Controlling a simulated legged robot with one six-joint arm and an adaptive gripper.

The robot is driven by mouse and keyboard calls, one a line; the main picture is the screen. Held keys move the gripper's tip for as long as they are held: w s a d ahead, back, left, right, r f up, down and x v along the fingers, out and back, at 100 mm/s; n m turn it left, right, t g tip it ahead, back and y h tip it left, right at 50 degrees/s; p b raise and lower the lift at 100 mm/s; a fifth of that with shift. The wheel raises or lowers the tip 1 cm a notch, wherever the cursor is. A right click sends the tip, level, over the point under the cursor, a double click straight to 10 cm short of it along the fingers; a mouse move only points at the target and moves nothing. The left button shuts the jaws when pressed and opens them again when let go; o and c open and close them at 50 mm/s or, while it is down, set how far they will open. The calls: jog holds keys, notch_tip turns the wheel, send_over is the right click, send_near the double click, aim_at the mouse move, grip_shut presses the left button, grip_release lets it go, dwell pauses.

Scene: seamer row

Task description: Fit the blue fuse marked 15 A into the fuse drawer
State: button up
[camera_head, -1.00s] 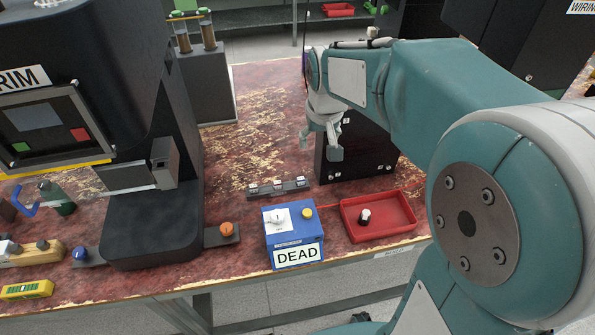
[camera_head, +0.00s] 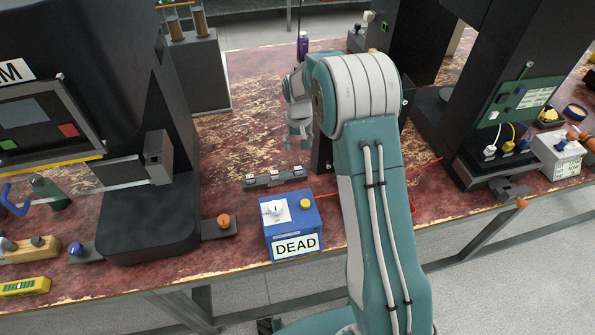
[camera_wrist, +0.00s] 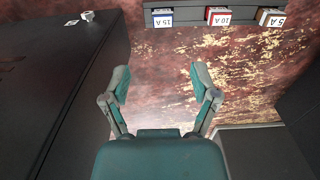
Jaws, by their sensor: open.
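The blue fuse marked 15 A (camera_wrist: 162,18) sits in a grey rack (camera_wrist: 190,43) at the top of the wrist view, left of the red 10 A fuse (camera_wrist: 219,17) and the brown 5 A fuse (camera_wrist: 270,17). The rack (camera_head: 262,183) also shows in the head view, behind the blue DEAD box, with its labels too small to read. My gripper (camera_wrist: 160,76) is open and empty above the table, apart from the rack. It also shows in the head view (camera_head: 298,143), beyond the rack. I cannot make out the fuse drawer.
A dark box (camera_wrist: 60,85) stands close at the left of the wrist view; my arm hides most of it in the head view. The blue DEAD box (camera_head: 291,227) stands in front of the rack. A black machine (camera_head: 150,215) stands left. Bare table lies beyond the rack.

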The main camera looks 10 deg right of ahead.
send_over(298, 167)
jog(key=f, duration=0.4)
jog(key=shift+w+d+f, duration=0.15)
jog(key=shift+w+f, duration=0.15)
jog(key=f, duration=0.4)
jog(key=shift+s+a+f, duration=0.2)
jog(key=shift+s+a, duration=0.05)
jog(key=shift+s, duration=0.15)
jog(key=shift+f, duration=0.45)
jog(key=c, duration=0.9)
